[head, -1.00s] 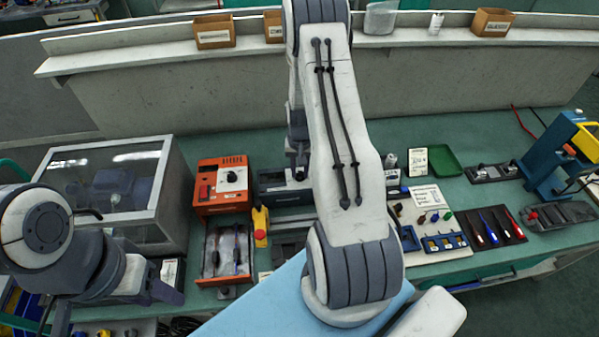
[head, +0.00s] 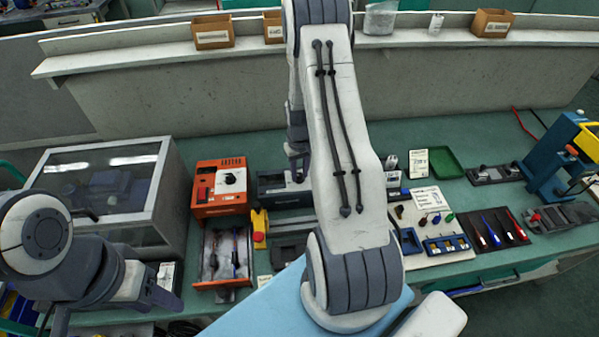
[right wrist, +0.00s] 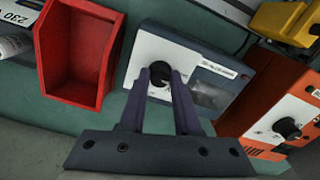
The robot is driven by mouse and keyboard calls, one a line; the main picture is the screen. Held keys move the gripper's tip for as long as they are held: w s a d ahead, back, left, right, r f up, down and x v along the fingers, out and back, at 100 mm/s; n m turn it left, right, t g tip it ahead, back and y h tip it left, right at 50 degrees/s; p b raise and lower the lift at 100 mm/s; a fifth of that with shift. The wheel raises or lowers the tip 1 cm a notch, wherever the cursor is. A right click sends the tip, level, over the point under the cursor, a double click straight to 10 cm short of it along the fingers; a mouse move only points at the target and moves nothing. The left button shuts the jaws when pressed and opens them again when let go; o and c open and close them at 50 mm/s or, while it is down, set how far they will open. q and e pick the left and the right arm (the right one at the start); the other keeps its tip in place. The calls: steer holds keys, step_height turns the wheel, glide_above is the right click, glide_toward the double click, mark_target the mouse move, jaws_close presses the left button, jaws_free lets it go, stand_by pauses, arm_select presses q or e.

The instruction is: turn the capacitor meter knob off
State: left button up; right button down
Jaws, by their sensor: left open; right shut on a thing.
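The capacitor meter (right wrist: 215,78) is a blue-grey box with a pale front panel and a label. In the head view the meter (head: 270,184) is partly hidden behind my right arm. Its round black knob (right wrist: 158,78) sits between the fingertips of my right gripper (right wrist: 161,80), which is shut on it. The knob's pointer and scale marks are too hidden to read.
An orange unit (head: 221,176) with its own black knob (right wrist: 287,128) stands beside the meter. A red bin (right wrist: 78,55) is on the meter's other side. A yellow object (head: 260,222) lies nearby, and a clear-topped case (head: 110,190) stands at the left.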

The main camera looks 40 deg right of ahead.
mark_target(300, 175)
steer(key=c, duration=0.6)
jaws_free()
steer(key=shift+r, duration=0.15)
steer(key=shift+r, duration=0.35)
step_height(300, 175, up, 10)
steer(key=shift+f+b, duration=0.2)
steer(key=shift+b, duration=0.9)
